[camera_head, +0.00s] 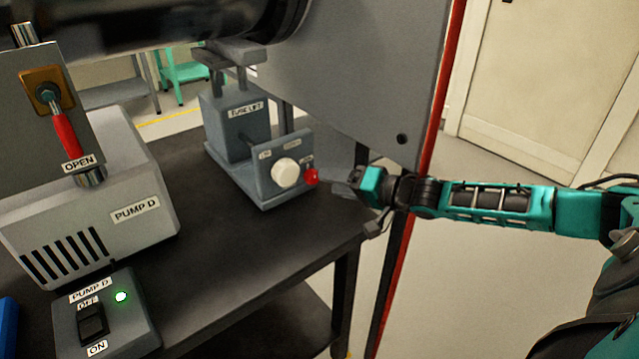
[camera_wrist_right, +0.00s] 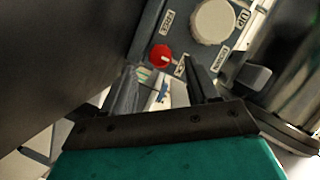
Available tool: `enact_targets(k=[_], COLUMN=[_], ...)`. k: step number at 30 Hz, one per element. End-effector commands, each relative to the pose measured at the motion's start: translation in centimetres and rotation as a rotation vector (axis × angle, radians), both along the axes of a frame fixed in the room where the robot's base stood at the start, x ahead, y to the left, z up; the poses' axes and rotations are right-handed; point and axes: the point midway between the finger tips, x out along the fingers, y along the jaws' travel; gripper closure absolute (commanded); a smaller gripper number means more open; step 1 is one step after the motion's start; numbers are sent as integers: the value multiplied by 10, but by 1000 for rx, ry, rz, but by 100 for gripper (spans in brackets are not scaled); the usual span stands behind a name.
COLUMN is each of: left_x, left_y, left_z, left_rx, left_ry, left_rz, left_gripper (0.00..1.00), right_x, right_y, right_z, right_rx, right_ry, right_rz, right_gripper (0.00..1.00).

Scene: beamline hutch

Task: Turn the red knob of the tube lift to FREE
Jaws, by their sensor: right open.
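The tube lift (camera_head: 226,120) is a grey unit on the dark table, with its labelled control panel facing right. Its small red knob (camera_head: 311,177) sits on the panel beside a larger white knob (camera_head: 285,172). In the right wrist view the red knob (camera_wrist_right: 159,56) has a FREE label on one side and a partly hidden label, apparently LOCK, on the other. A pale mark on it appears to face that second label. My right gripper (camera_head: 342,184) is open just right of the red knob; its fingers (camera_wrist_right: 160,78) point at it, seemingly without touching. My left gripper is not in view.
Pump D (camera_head: 125,190) stands on the left with a red-handled valve labelled OPEN (camera_head: 65,133). A Pump D switch box (camera_head: 125,320) with a lit green lamp is in front. A grey red-edged panel (camera_head: 370,70) rises close behind my right gripper. The table middle (camera_head: 215,235) is clear.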

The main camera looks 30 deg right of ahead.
Motion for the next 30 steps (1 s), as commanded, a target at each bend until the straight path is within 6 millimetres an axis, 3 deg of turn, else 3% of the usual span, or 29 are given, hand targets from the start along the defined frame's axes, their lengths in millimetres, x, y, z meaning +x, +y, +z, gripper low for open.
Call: enact_targets(k=[12, 25, 30], left_x=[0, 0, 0], left_y=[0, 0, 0], left_z=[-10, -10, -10], left_rx=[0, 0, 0], left_ry=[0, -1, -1], left_rz=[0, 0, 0], left_gripper=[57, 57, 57], right_x=[37, 42, 42], right_y=[16, 18, 18], right_z=[-9, -10, -10], right_rx=[0, 0, 0], right_ry=[-1, 1, 1], right_rz=[0, 0, 0], right_gripper=[41, 41, 55])
